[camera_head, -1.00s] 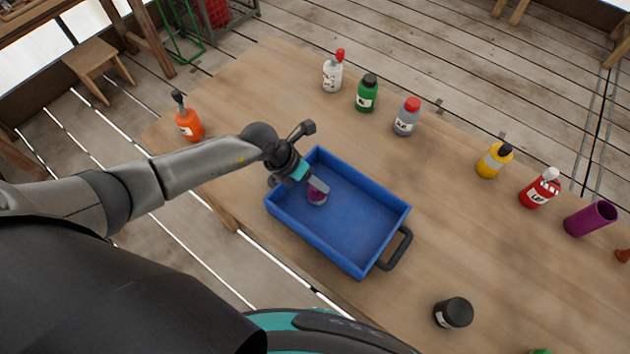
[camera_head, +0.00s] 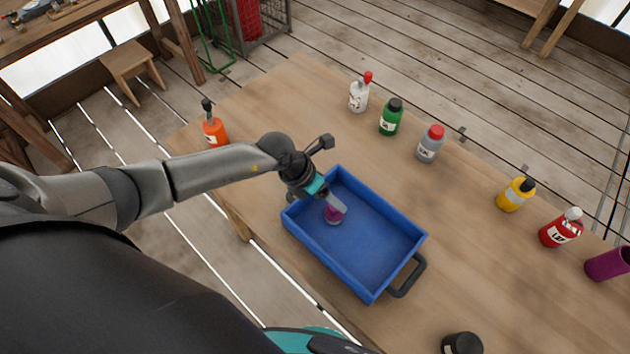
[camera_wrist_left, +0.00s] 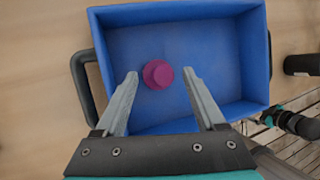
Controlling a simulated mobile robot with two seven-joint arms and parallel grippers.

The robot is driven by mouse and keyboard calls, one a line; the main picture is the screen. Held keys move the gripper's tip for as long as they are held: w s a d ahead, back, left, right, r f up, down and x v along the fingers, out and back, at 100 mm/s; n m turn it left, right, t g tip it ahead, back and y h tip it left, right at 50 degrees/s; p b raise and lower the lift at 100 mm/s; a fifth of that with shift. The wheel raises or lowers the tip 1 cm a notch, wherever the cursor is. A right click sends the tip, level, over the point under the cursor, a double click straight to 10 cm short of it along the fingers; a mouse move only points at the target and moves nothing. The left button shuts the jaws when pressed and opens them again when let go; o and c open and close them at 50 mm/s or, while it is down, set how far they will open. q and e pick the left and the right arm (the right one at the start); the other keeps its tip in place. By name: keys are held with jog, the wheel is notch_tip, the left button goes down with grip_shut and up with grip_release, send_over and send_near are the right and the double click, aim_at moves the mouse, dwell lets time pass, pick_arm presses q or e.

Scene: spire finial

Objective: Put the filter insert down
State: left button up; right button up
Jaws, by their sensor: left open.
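The filter insert, a small round magenta piece (camera_head: 333,215), sits on the floor of the blue tray (camera_head: 384,292) near its left end. It also shows in the left wrist view (camera_wrist_left: 158,74), with a raised round top. My left gripper (camera_wrist_left: 160,76) is open, with one finger on each side of the insert and a visible gap on both sides. In the head view the left gripper (camera_head: 336,204) reaches down into the tray and partly covers the insert.
The tray stands on a wooden table (camera_head: 480,245), with its dark handle (camera_head: 408,277) at lower right. Several bottles line the far side, including a green one (camera_head: 391,118). An orange bottle (camera_head: 214,130) is at the left and a black one (camera_head: 462,343) at the front. The tray's right half is empty.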

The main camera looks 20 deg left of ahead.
pick_arm(q)
jog(key=v, duration=1)
jog(key=shift+p, duration=0.35)
